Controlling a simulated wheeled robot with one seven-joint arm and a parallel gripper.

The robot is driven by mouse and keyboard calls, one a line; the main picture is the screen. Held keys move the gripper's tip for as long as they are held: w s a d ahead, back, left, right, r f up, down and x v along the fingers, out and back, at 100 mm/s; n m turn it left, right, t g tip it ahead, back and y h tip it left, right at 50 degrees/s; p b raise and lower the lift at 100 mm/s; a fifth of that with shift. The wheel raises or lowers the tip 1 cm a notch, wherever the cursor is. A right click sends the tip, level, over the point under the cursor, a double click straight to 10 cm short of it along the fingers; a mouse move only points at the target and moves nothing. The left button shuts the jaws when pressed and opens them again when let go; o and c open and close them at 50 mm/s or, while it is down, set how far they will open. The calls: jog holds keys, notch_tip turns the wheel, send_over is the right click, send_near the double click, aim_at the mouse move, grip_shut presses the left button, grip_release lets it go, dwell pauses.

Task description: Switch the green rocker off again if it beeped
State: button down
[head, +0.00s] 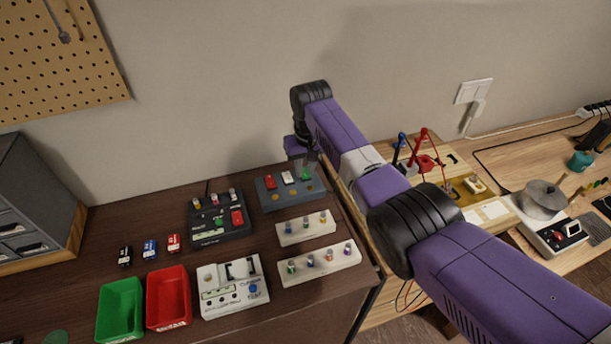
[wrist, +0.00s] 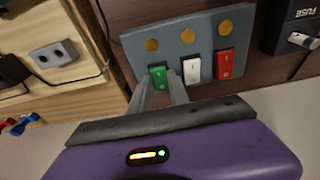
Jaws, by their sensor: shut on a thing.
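A blue-grey switch panel (head: 268,200) stands at the back right of the dark bench. It carries a red rocker (head: 270,183), a white rocker (head: 288,178) and the green rocker (head: 306,175), each with a dull gold disc. In the wrist view, the panel (wrist: 170,48) shows the green rocker (wrist: 158,76), the white rocker (wrist: 192,72) and the red rocker (wrist: 225,64). My gripper (wrist: 162,86) has its fingertips on both sides of the green rocker, shut on it. The fingers partly hide the rocker, and its on or off position is unclear.
A black fuse box (head: 218,218) stands left of the panel, with two cream racks (head: 300,240) in front. Red (head: 168,298) and green (head: 120,310) bins and a white device (head: 230,285) stand nearer. A wooden board with probes lies right of the bench edge.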

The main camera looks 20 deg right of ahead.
aim_at(306, 175)
jog(key=shift+w+f+g+b, duration=0.2)
jog(key=shift+g+b, duration=0.1)
jog(key=shift+b, duration=0.45)
jog(key=shift+s+r, duration=0.1)
jog(key=shift+r, duration=0.1)
jog(key=c, duration=1.2)
grip_release()
jog(key=shift+c, duration=0.2)
notch_tip(306, 175, up, 8)
jog(key=shift+s+b, duration=0.3)
jog(key=shift+s, duration=0.05)
jog(key=shift+f, duration=0.15)
